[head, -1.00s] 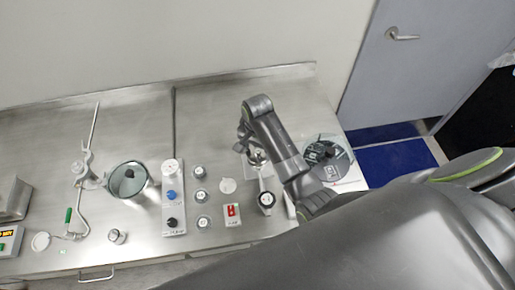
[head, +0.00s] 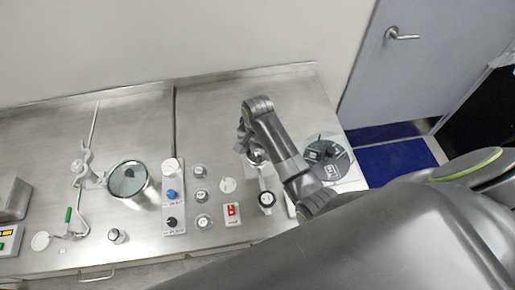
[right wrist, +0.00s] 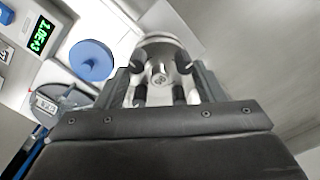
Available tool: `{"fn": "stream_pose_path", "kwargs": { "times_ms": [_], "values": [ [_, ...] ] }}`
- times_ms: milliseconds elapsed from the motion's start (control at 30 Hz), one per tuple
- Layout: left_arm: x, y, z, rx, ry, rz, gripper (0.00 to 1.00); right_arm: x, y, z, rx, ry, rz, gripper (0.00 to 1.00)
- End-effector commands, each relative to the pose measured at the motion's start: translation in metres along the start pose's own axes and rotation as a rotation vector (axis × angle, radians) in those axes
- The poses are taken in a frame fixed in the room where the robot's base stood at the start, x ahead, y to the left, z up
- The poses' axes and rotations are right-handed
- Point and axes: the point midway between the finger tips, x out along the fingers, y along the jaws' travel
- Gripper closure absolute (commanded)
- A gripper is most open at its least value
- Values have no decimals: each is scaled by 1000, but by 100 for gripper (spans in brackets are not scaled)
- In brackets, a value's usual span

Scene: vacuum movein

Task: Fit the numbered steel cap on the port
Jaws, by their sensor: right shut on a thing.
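My right gripper (head: 250,150) is over the back right of the steel bench. In the right wrist view its fingers (right wrist: 160,82) are closed around a small steel cap (right wrist: 157,72) with a mark on its top that I cannot read. A round steel flange (right wrist: 160,40), apparently the port, lies right behind the cap; I cannot tell whether they touch. In the head view my gripper mostly hides a steel fitting (head: 257,157), and the cap cannot be made out. My left gripper is not in view.
Steel caps (head: 200,196) stand in a column left of the arm, near a red-marked plate (head: 232,214). A knob panel (head: 172,200) and glass-topped vessel (head: 128,180) are farther left. A dark disc (head: 340,165) stands right; a blue knob (right wrist: 92,60) is close by the gripper.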

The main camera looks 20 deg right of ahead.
Motion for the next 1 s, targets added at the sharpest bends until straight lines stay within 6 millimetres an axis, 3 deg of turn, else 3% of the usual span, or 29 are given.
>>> {"fn": "stream_pose_path", "kwargs": {
  "times_ms": [800, 833, 1000],
  "values": [
    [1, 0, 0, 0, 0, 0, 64, 5, -1, 0, 0, 2, -2, 62],
    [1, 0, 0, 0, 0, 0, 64, 5, -1, 0, 0, 2, -2, 33],
    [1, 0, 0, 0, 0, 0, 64, 5, 0, 0, 0, 1, -1, 12]
  ]
}}
